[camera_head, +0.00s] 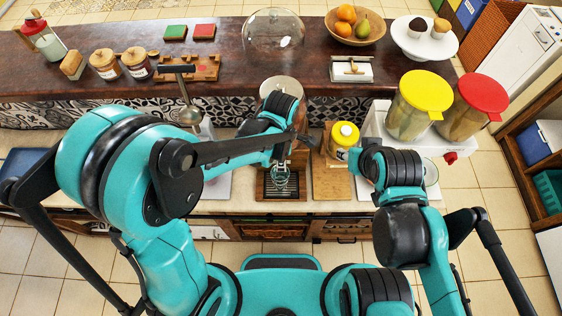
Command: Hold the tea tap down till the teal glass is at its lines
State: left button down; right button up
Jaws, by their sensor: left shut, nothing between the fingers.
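The teal glass (281,180) stands on a dark slatted drip tray (284,190) on the counter, below a copper-brown urn (281,86). My left gripper (303,137) is in front of the urn, above and slightly right of the glass. Its fingers are shut with nothing between them. The tea tap is hidden behind my left wrist and gripper, so I cannot tell whether they touch it. The glass's lines and the level inside are too small to make out. My right arm reaches beside a yellow-lidded jar (343,138); its fingers do not show.
Two drink dispensers, one with a yellow lid (425,92) and one with a red lid (484,94), stand on the right. A wooden board (331,181) lies right of the drip tray. The raised shelf holds a fruit bowl (337,31).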

pick_arm(q)
jog(key=shift+f, duration=0.75)
